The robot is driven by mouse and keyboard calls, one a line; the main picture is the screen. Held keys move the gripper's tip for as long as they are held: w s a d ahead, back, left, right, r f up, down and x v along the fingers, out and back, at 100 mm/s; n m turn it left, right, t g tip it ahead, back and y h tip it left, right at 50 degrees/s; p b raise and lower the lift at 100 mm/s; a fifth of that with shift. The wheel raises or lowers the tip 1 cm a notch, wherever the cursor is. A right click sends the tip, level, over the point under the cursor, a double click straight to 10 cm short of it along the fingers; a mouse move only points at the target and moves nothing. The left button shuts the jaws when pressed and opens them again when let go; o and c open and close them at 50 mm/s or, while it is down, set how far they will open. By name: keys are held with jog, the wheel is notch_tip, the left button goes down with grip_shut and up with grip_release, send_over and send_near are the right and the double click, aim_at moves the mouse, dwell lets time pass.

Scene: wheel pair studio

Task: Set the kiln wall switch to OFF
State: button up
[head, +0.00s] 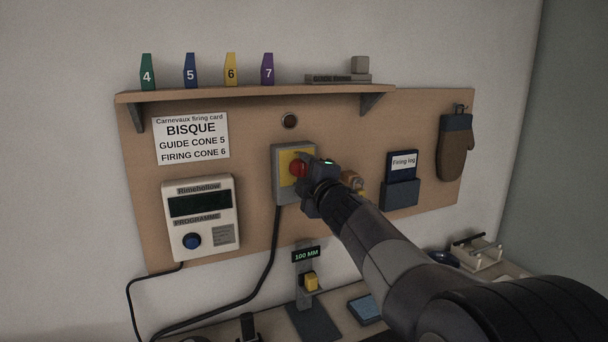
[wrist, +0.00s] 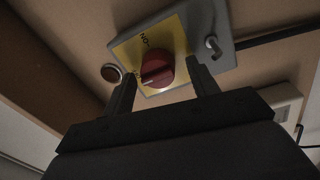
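The kiln wall switch is a grey box (head: 279,190) with a yellow plate and a red rotary knob (head: 298,169), on the brown board. In the wrist view the red knob (wrist: 158,70) has a pale mark at its lower left. An ON label (wrist: 145,40) reads on the yellow plate; another label beside the left finger is partly hidden, and I cannot read it fully. My gripper (head: 310,172) is at the switch. In the wrist view its open fingers (wrist: 162,68) stand either side of the knob, with gaps showing; no grip is visible.
A grey hasp (wrist: 212,46) sits on the switch box. A controller (head: 203,218) hangs left, a firing log holder (head: 401,193) and mitt (head: 456,150) right. A shelf (head: 230,94) with numbered cones is above. A 100 MM stand (head: 311,315) is below.

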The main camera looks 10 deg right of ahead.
jog(key=v, duration=1.1)
jog(key=shift+w, duration=0.1)
